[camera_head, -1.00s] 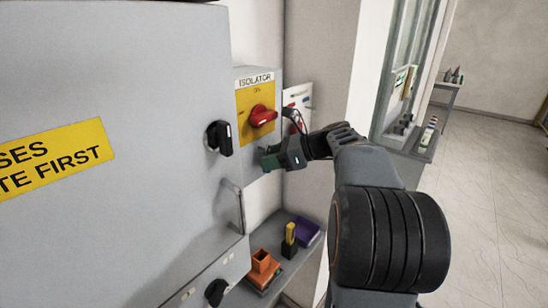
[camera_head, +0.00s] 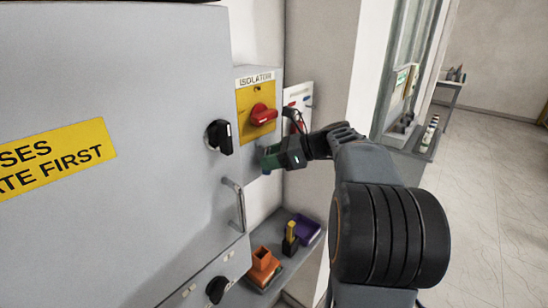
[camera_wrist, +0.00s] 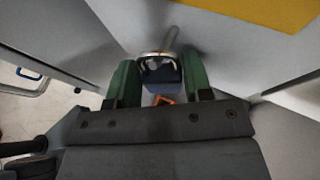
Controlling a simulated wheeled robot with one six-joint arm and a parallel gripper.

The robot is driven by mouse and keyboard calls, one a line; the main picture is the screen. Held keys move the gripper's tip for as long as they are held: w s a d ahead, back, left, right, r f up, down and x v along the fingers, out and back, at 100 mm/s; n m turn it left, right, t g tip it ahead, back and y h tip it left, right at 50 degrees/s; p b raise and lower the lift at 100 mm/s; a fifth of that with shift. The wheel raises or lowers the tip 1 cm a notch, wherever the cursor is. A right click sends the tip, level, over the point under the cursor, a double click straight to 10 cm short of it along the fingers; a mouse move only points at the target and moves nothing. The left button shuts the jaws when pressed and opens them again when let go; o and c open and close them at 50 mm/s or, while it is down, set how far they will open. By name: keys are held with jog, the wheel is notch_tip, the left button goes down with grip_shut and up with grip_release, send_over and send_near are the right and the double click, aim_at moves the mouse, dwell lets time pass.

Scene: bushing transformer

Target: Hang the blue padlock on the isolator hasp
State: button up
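The isolator (camera_head: 241,106) is a grey box with a yellow front plate and a red rotary handle (camera_head: 263,115). My gripper (camera_head: 268,159), with green fingers, is just below the box's lower front. In the wrist view the blue padlock (camera_wrist: 162,75) sits between the two fingers (camera_wrist: 160,82), which appear to touch its sides. Its silver shackle (camera_wrist: 152,54) faces a grey rod, seemingly the hasp (camera_wrist: 170,38), under the box. The shackle and rod end overlap; I cannot tell whether the rod passes through. Some blue of the padlock shows below the fingers in the head view.
A large grey cabinet (camera_head: 110,90) with a black knob (camera_head: 219,136) and bar handle (camera_head: 238,205) stands at left. Below, a shelf holds an orange holder (camera_head: 263,265), a black-and-yellow item (camera_head: 290,240) and a purple bin (camera_head: 305,229). A board with red items (camera_head: 298,105) is behind.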

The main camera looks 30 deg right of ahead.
jog(key=shift+o, duration=1.2)
jog(key=shift+a+f, duration=0.15)
jog(key=shift+f, duration=0.15)
jog(key=shift+r+b, duration=0.15)
jog(key=shift+b, duration=0.2)
